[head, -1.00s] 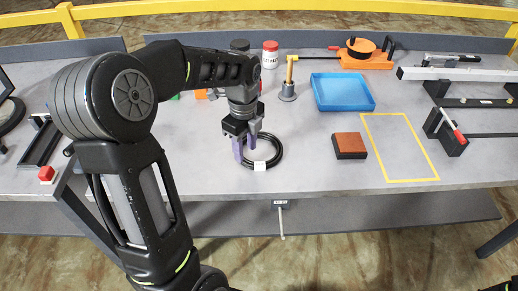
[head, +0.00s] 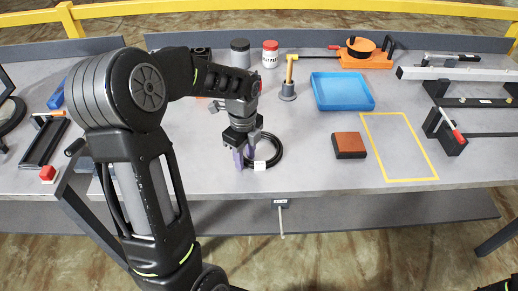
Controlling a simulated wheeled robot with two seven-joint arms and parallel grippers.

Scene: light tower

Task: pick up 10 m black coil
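The black coil (head: 276,150) lies flat on the grey workbench, with a white tag (head: 259,166) at its front edge. My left gripper (head: 243,160) points down at the coil's left side, with its purple fingers low over the ring. The fingers and wrist hide the left part of the coil. I cannot tell whether the fingers are closed around the cable or only beside it. My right gripper is not in view; only a dark bit of what may be my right arm shows at the bottom right corner.
Right of the coil are a brown block (head: 349,145), a blue tray (head: 342,91) and a yellow taped rectangle (head: 399,180). Behind stand a brass-topped tool (head: 288,83), a red-lidded jar (head: 270,55) and a dark jar (head: 240,53). A red button (head: 48,174) is at left.

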